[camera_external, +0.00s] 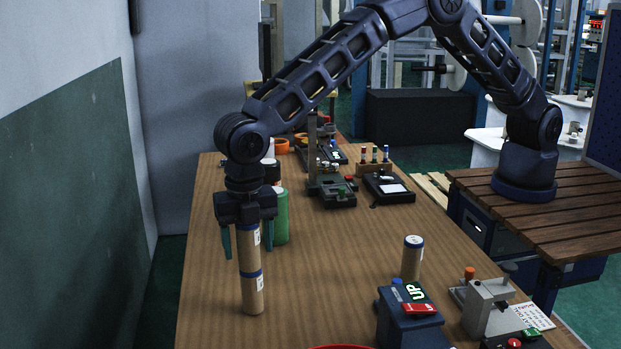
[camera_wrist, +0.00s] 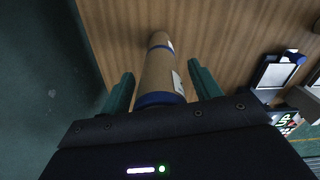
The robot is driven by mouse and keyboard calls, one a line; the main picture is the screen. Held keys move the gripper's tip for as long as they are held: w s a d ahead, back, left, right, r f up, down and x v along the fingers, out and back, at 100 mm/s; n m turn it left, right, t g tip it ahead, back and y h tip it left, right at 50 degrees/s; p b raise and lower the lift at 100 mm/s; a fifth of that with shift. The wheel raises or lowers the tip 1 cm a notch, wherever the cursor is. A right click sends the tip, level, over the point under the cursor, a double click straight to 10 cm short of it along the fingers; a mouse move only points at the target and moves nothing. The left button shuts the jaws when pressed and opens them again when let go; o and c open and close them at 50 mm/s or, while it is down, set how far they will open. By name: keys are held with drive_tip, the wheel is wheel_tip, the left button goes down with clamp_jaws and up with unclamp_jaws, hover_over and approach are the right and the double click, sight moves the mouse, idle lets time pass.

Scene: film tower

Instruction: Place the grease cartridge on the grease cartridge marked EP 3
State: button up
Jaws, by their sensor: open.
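Two tan grease cartridges stand one on the other in the external view: an upper one (camera_external: 250,252) and a lower one (camera_external: 253,297), with a blue band where they meet. The stack looks about upright. My gripper (camera_external: 247,254) is above it, its fingers open on either side of the upper cartridge. In the wrist view, the upper cartridge (camera_wrist: 158,76) lies between my open fingers (camera_wrist: 160,69), with gaps visible on both sides; the lower one (camera_wrist: 157,38) shows beyond it. A third tan cartridge (camera_external: 412,260) stands alone to the right. The label print is too small to read.
A green cylinder (camera_external: 281,218) stands close behind my gripper. A blue box marked UP (camera_external: 410,318) and a grey device (camera_external: 488,306) stand at the front right. Several devices fill the table's back. The wooden table (camera_external: 335,255) is clear between stack and lone cartridge.

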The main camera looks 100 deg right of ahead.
wheel_tip(320, 180, up, 12)
drive_tip(key=shift+r, duration=0.1)
drive_tip(key=shift+s+d+r, duration=0.1)
drive_tip(key=shift+d+r, duration=0.05)
drive_tip(key=shift+r, duration=0.1)
drive_tip(key=s+d+r+m+t, duration=0.1)
drive_tip(key=s+d+r+m, duration=0.4)
drive_tip(key=s+d+r, duration=0.55)
drive_tip(key=s+d+r+m+t, duration=0.1)
drive_tip(key=s+d+r+m, duration=0.45)
drive_tip(key=s+r, duration=0.8)
drive_tip(key=s+d+m+t, duration=0.15)
drive_tip(key=s+d, duration=0.25)
drive_tip(key=s, duration=0.6)
drive_tip(key=s+d+m, duration=0.3)
drive_tip(key=s+d, duration=0.1)
drive_tip(key=s, duration=0.6)
drive_tip(key=s+d+f+m, duration=0.1)
drive_tip(key=s+f+m, duration=0.1)
drive_tip(key=s, duration=0.5)
drive_tip(key=s+d+f+m+t, duration=0.1)
drive_tip(key=s+d+f+m, duration=0.1)
drive_tip(key=s, duration=0.6)
drive_tip(key=shift+d+f+m, duration=0.25)
drive_tip(key=shift+f+m, duration=0.35)
drive_tip(key=shift+f, duration=0.7)
